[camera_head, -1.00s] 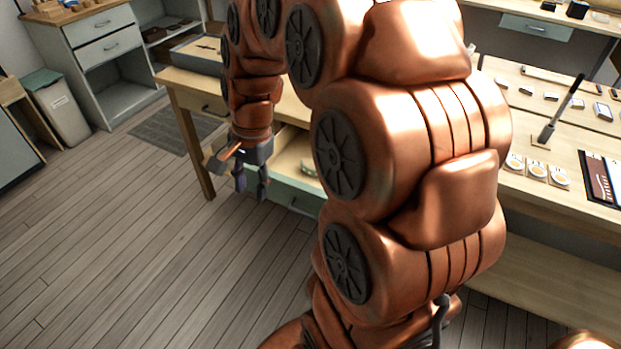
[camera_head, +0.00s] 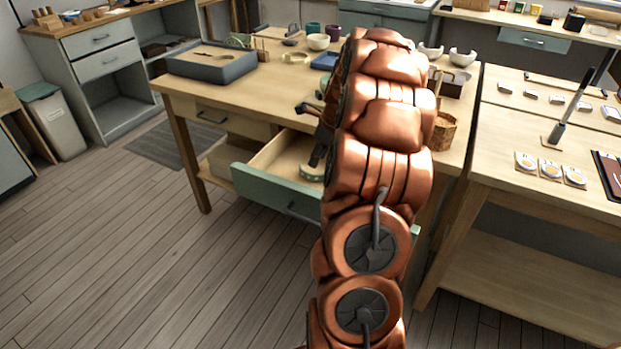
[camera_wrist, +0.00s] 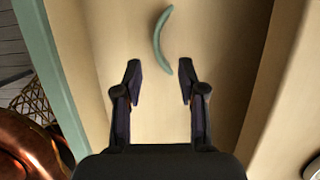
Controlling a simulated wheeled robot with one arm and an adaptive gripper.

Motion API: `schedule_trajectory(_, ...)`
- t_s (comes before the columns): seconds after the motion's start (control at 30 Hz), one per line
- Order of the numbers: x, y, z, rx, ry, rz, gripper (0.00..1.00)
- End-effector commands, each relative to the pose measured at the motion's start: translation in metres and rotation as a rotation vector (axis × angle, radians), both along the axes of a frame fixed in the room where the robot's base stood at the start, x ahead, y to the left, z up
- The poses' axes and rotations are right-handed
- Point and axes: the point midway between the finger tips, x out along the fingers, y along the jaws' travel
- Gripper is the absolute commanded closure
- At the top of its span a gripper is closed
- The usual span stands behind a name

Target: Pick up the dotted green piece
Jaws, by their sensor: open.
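A curved green piece (camera_head: 311,173) lies inside the open drawer (camera_head: 262,192) of the workbench. In the wrist view, the green piece (camera_wrist: 160,40) shows as a thin arc on the pale drawer floor. Its dots are too small to make out. My gripper (camera_head: 320,160) is over the drawer, close to the piece and partly hidden by my arm. In the wrist view, my gripper (camera_wrist: 160,68) is open and empty. The piece's lower end shows between the fingertips, nearer the right one, and the rest extends beyond them. I cannot tell the height gap.
The green drawer front (camera_wrist: 48,75) runs along the left of the wrist view, and a drawer wall (camera_wrist: 262,100) runs along the right. On the bench are a grey tray (camera_head: 212,66), bowls and cups. A second table (camera_head: 520,195) stands to the right.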

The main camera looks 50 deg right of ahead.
Motion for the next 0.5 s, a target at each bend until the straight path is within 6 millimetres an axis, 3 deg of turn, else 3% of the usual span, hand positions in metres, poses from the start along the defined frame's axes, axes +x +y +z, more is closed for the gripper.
schedule_trajectory(0.5,0.014,0.01,-0.047,0.001,0.001,0.005,0.6)
